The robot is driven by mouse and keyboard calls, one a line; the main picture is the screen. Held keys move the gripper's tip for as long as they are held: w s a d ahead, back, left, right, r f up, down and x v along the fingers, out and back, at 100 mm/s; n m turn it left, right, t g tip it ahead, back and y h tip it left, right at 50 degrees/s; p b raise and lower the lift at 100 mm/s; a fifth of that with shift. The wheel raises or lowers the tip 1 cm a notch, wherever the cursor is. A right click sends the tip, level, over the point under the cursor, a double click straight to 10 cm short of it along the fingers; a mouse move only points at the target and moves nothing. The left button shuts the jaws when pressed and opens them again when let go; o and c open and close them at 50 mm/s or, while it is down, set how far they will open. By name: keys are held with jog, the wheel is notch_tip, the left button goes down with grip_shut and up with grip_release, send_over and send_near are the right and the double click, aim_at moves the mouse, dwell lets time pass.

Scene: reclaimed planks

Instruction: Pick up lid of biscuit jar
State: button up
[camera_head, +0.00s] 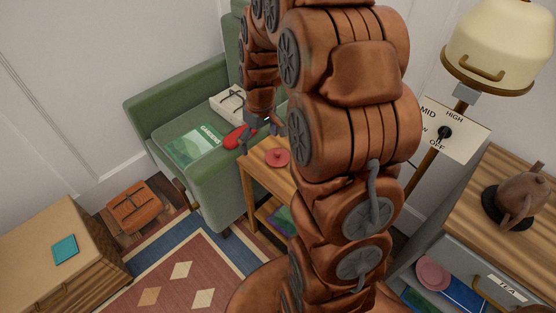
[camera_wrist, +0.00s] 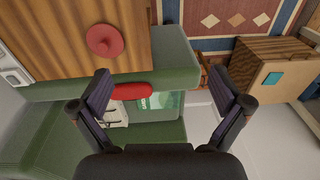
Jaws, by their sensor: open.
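A round red lid with a small knob (camera_head: 277,157) lies on the small wooden side table (camera_head: 256,174). In the wrist view the lid (camera_wrist: 105,40) is at the upper left on the table's planks (camera_wrist: 50,45), beyond the left fingertip. My gripper (camera_head: 258,136) is open, with its fingers wide apart and nothing between them. It hangs near the armchair's arm, a little up and left of the lid in the head view. My fingertips (camera_wrist: 160,80) do not touch the lid. I cannot make out a jar under the lid.
A green armchair (camera_head: 212,92) stands beside the table, with a red elongated thing (camera_head: 232,137), a green book (camera_head: 195,146) and a pale box-like item (camera_head: 230,105). A lamp (camera_head: 500,45) and a cabinet with a brown teapot (camera_head: 520,195) stand right. My arm hides much of the middle.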

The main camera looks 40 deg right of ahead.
jog(key=t+b, duration=0.1)
jog(key=b, duration=0.2)
send_over(278, 152)
jog(key=s, duration=0.1)
notch_tip(278, 152, down, 12)
jog(key=shift+w+d+f, duration=0.15)
jog(key=shift+d+f, duration=0.05)
jog(key=shift+f, duration=0.45)
jog(key=shift+w+a+f+p, duration=0.1)
jog(key=shift+w+f+p, duration=0.2)
jog(key=shift+f, duration=0.95)
jog(key=shift+w+f+p, duration=0.1)
jog(key=shift+f+p, duration=0.35)
jog(key=shift+f, duration=0.85)
jog(key=shift+w+a+f+p, duration=0.15)
jog(key=shift+f+p, duration=0.2)
jog(key=shift+f, duration=0.9)
jog(key=shift+d, duration=0.1)
jog(key=shift+s, duration=0.1)
jog(key=c, duration=1.2)
